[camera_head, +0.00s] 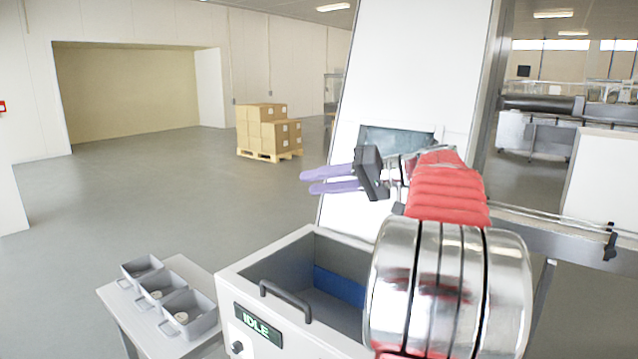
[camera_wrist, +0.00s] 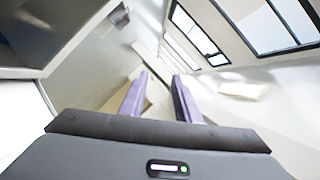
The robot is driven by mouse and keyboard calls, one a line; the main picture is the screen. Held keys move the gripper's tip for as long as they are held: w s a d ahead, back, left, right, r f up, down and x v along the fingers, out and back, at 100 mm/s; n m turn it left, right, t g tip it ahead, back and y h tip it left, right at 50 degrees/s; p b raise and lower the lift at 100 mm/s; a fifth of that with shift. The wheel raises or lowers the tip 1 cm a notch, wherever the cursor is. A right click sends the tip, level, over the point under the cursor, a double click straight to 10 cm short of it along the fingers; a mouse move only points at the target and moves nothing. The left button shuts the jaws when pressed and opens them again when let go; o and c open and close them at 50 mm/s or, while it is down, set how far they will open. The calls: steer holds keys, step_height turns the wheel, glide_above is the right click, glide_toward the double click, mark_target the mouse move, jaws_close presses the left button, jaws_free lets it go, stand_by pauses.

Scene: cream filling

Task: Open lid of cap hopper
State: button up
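The cap hopper (camera_head: 228,283) is a pale box at the lower centre of the head view, with a green "IDLE" display (camera_head: 258,325) on its front. A dark grey bar handle (camera_head: 286,300) is at its front upper edge. Its grey inside and a blue surface (camera_head: 339,286) show through the top; I cannot make out a separate lid panel. My gripper (camera_head: 305,182) has two purple fingers, apart with nothing between them. It is above and behind the hopper, pointing left, clear of the handle. In the wrist view the fingers (camera_wrist: 158,82) are also apart and empty.
A small grey table (camera_head: 190,267) with grey bins (camera_head: 190,312) stands left of the hopper. A tall white slanted panel (camera_head: 400,60) rises behind my gripper. A metal rail (camera_head: 550,228) runs to the right. Boxes on a pallet (camera_head: 268,130) stand far back; the floor at left is clear.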

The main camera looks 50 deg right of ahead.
steer(key=v, duration=1.3)
steer(key=shift+s, duration=0.4)
steer(key=shift+d, duration=0.1)
